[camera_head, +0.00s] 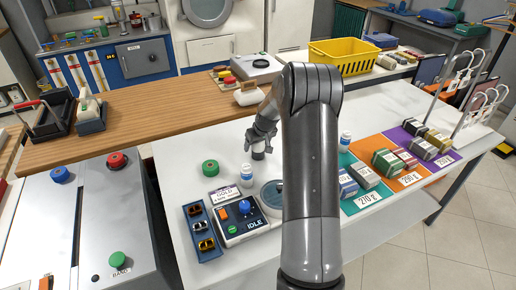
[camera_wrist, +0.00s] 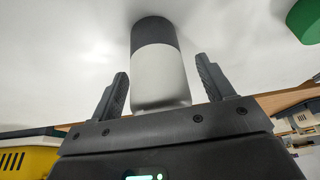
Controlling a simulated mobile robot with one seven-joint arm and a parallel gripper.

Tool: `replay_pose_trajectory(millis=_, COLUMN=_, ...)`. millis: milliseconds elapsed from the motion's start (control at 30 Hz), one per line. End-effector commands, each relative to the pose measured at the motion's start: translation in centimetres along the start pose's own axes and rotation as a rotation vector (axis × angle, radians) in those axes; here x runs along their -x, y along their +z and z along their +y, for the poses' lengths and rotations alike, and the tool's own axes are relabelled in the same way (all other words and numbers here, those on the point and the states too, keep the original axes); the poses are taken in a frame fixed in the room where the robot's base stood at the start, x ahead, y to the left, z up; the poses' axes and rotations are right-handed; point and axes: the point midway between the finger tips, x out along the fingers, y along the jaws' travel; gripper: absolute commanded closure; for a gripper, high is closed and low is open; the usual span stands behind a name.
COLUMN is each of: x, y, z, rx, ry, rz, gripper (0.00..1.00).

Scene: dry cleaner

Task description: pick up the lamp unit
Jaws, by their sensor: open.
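A small cylinder, light grey-white with a dark grey end, looks like the lamp unit (camera_head: 258,153); it stands on the white table. In the wrist view the lamp unit (camera_wrist: 160,70) is between the two fingers, with its dark end toward the table. My gripper (camera_head: 260,142) is right at it, reaching in low over the table. In the wrist view my gripper (camera_wrist: 160,80) is open, with a gap visible between each finger and the cylinder. Its far side is hidden.
A control box (camera_head: 240,222), a blue tray (camera_head: 207,250) and a grey round dish (camera_head: 272,192) are nearer. Boxes on coloured mats stand right, behind my arm. A wooden counter (camera_head: 160,110) lies behind.

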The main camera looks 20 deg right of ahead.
Motion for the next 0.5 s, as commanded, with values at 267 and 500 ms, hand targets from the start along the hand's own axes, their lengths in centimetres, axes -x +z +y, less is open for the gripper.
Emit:
replay_pose_trajectory(millis=267, x=0.04, y=0.02, z=0.01, rx=0.0, ry=0.0, rz=-0.001, gripper=0.43)
replay_pose_trajectory(millis=500, x=0.05, y=0.03, z=0.0, rx=0.0, ry=0.0, rz=-0.001, gripper=0.63)
